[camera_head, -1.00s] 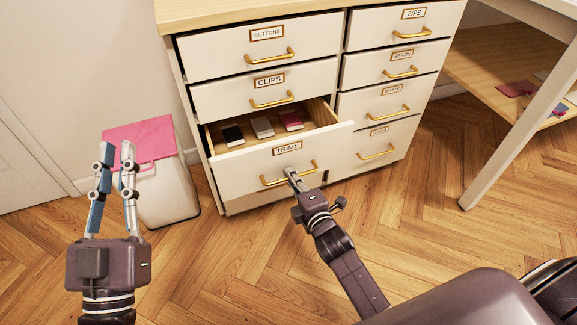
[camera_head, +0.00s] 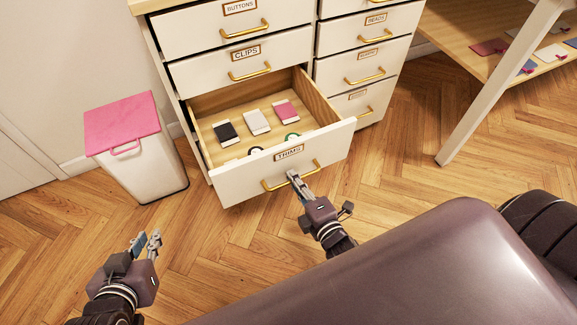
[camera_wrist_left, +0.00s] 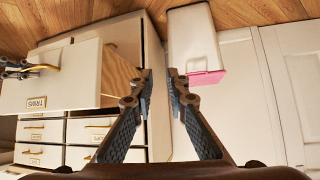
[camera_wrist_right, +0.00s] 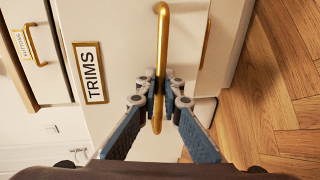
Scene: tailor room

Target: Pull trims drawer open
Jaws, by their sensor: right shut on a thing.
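The trims drawer (camera_head: 236,183) is pulled well out of the white cabinet, and its label reads TRIMS. Its gold handle (camera_head: 276,187) runs across the front. My right gripper (camera_head: 292,177) is at the middle of the handle. In the right wrist view the fingers (camera_wrist_right: 157,100) are shut around the gold bar, which passes between them. Inside the drawer lie a black, a white and a pink card item (camera_head: 286,111), with ring-shaped things partly hidden behind the front. My left gripper (camera_head: 147,241) is empty, low at the left, its fingers apart in the left wrist view (camera_wrist_left: 160,75).
A white bin with a pink lid (camera_head: 122,122) stands left of the cabinet. The other drawers, such as CLIPS (camera_head: 240,62), are shut. A table with a low shelf (camera_head: 480,55) stands at the right. The wooden floor (camera_head: 400,175) before the cabinet is clear.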

